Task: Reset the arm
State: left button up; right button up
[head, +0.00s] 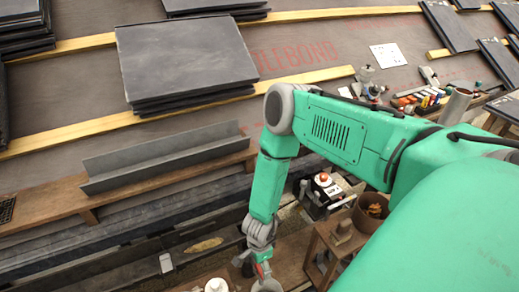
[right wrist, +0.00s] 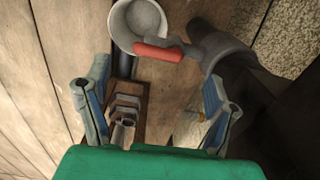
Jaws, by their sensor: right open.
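My green right arm reaches across the head view from the right and bends downward. My right gripper (head: 262,268) hangs at the bottom edge of the head view, partly cut off. In the right wrist view the two fingers of the right gripper (right wrist: 158,78) stand wide apart with nothing held between them. Beyond the fingers are a pale round cup (right wrist: 140,22) and a red handle (right wrist: 158,52). A small wooden block with metal fittings (right wrist: 125,115) lies lower, between the fingers. My left gripper does not show.
A stack of dark slates (head: 185,60) lies on the roof among yellow battens (head: 75,133). A grey metal channel (head: 165,158) rests on a plank below. Hand tools (head: 420,98) lie at right. A black box with a red knob (head: 323,180) and a brown pot (head: 373,208) stand near my arm.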

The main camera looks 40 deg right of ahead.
jog(key=shift+r, duration=1)
jog(key=shift+s+a+r+n, duration=0.1)
jog(key=shift+s+a+n, duration=0.1)
jog(key=shift+n, duration=0.1)
jog(key=s+a+r+n, duration=0.3)
jog(key=s+r+n, duration=1.2)
jog(key=n, duration=0.6)
notch_tip(320, 180, up, 12)
jog(key=p, duration=1.2)
jog(key=shift+s+t, duration=0.15)
jog(key=shift+t, duration=0.15)
